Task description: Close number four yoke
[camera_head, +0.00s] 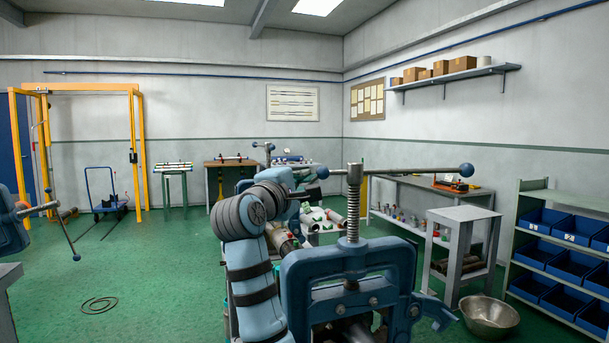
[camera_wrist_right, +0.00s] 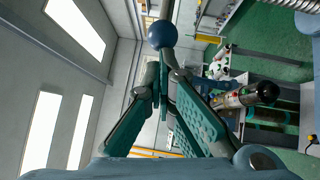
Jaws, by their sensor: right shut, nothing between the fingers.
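A blue vise yoke (camera_head: 345,264) stands large in the head view's foreground, upright as far as it shows. A threaded screw (camera_head: 353,205) rises from its top, with a bar handle (camera_head: 410,170) ending in a blue ball (camera_head: 466,169). I read no number on it. My right gripper (camera_head: 320,172) is shut and empty at the handle's left end. In the right wrist view its fingertips (camera_wrist_right: 165,80) meet just short of a blue ball (camera_wrist_right: 162,35) on a rod; I cannot tell if they touch. My left gripper is not in view.
Another blue vise (camera_head: 10,222) with a slanted handle stands at the left edge. A grey stand (camera_head: 464,215), a metal bowl (camera_head: 489,315) and a rack of blue bins (camera_head: 570,265) are on the right. Green floor (camera_head: 150,270) is mostly clear on the left.

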